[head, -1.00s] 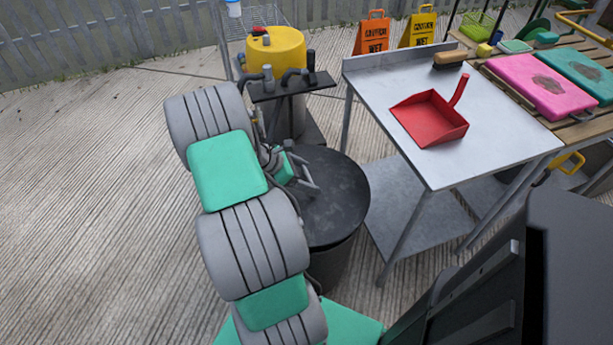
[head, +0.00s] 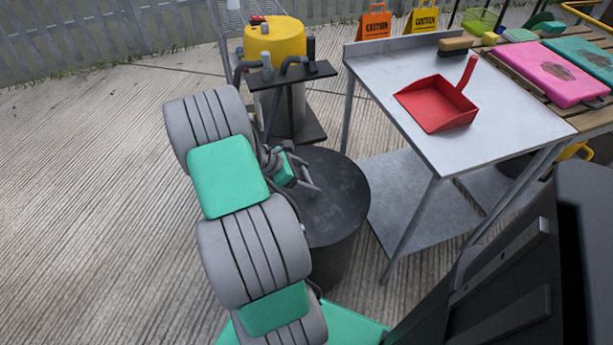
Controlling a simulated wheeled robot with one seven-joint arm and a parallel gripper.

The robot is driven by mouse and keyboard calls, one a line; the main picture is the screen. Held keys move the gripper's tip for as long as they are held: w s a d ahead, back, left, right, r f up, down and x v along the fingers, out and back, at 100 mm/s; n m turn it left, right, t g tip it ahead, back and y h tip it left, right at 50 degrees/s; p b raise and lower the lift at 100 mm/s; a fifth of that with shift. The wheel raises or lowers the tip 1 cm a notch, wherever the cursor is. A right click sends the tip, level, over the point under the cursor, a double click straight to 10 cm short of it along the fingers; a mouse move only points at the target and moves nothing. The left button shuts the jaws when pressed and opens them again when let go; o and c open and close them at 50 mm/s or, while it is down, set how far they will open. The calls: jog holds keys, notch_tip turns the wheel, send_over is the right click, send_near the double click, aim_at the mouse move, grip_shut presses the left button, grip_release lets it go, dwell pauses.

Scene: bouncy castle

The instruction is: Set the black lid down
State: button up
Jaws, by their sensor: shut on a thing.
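The black lid (head: 341,205) is a dark round disc in the middle of the head view, lying roughly level. Below it shows the side of a dark round bin (head: 335,262). The lid covers the bin's top from this angle, and I cannot tell whether it touches the rim or is just above it. My gripper (head: 311,186) is shut at the lid's upper face, left of its middle. The exact grip point is small and partly hidden by my arm, which also hides the lid's left side.
A steel table (head: 400,73) with a red dustpan (head: 436,104) and a brush (head: 455,44) stands close on the right. A yellow-topped vacuum (head: 276,38) stands behind the lid. Caution signs (head: 375,22) are at the back. Open decking (head: 90,190) lies to the left.

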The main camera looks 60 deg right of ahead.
jog(key=shift+f, duration=0.5)
jog(key=o, duration=1.9)
jog(key=p+v, duration=0.2)
jog(key=v, duration=0.6)
jog(key=w+a+r+m+t+y+p, duration=0.1)
jog(key=w+a+r+m+t+p, duration=0.15)
jog(key=w+a+r+p, duration=0.4)
jog(key=w+a+r+m+t+y+p, duration=0.1)
jog(key=w+a+r+m+t+p, duration=0.15)
jog(key=w+a+r, duration=0.45)
jog(key=s+a+r+m+t+y+p, duration=0.1)
jog(key=a+r+p, duration=0.2)
jog(key=a+r, duration=0.3)
jog(key=s+a+r+m+t+y+p, duration=0.1)
jog(key=s+a+r+t+p, duration=0.1)
jog(key=a+r, duration=0.5)
jog(key=s+a+r+m+t+y+p, duration=0.1)
jog(key=a+r+p, duration=0.4)
jog(key=a, duration=0.6)
jog(key=shift+s+a+r+m+t+y, duration=0.15)
jog(key=shift+r+y, duration=0.15)
jog(key=shift+r, duration=0.15)
jog(key=shift+a+r+m+t+y, duration=0.2)
jog(key=shift+r+y, duration=0.1)
jog(key=shift+r, duration=0.15)
